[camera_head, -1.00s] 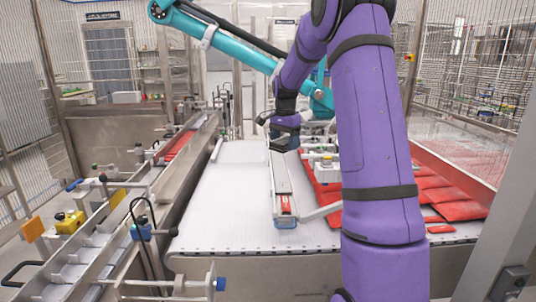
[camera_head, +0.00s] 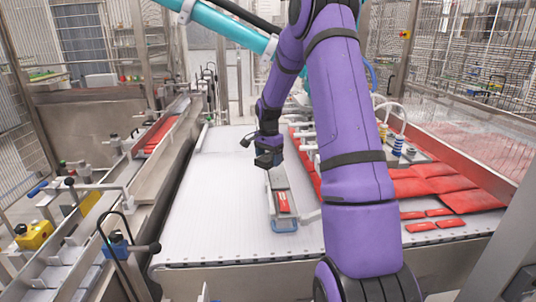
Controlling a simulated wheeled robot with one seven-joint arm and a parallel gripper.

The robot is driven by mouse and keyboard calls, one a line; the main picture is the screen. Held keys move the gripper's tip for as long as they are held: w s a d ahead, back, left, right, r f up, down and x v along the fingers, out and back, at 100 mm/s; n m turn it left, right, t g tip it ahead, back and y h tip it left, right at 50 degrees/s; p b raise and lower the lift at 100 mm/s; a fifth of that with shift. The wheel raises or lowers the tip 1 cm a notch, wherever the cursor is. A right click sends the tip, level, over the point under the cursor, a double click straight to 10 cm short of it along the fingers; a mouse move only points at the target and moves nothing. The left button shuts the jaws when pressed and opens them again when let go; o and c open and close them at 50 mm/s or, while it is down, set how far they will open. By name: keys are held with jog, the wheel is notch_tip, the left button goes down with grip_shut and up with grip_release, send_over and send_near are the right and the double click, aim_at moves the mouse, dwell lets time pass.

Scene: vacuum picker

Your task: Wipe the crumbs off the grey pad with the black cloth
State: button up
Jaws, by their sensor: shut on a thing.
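My gripper (camera_head: 268,157) is at the end of my purple arm, over the far end of a narrow light tray (camera_head: 272,187). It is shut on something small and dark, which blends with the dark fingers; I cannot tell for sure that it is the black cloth. Whether it touches the surface below is unclear. A red packet (camera_head: 283,202) lies at the near end of the tray. I cannot make out a distinct grey pad or any crumbs.
A wide white conveyor (camera_head: 205,215) lies clear to the left of the tray. Red packets (camera_head: 432,185) lie at right, partly behind my arm. A metal rail with a yellow fitting (camera_head: 34,235) runs along the left. A teal arm (camera_head: 215,22) crosses above.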

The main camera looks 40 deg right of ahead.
aim_at(269, 179)
jog(key=shift+f, duration=2.5)
jog(key=shift+f, duration=0.95)
jog(key=shift+s+d, duration=0.1)
jog(key=shift+s+d, duration=1)
jog(key=shift+d, duration=0.3)
jog(key=shift+s+d, duration=0.95)
jog(key=shift+d, duration=0.35)
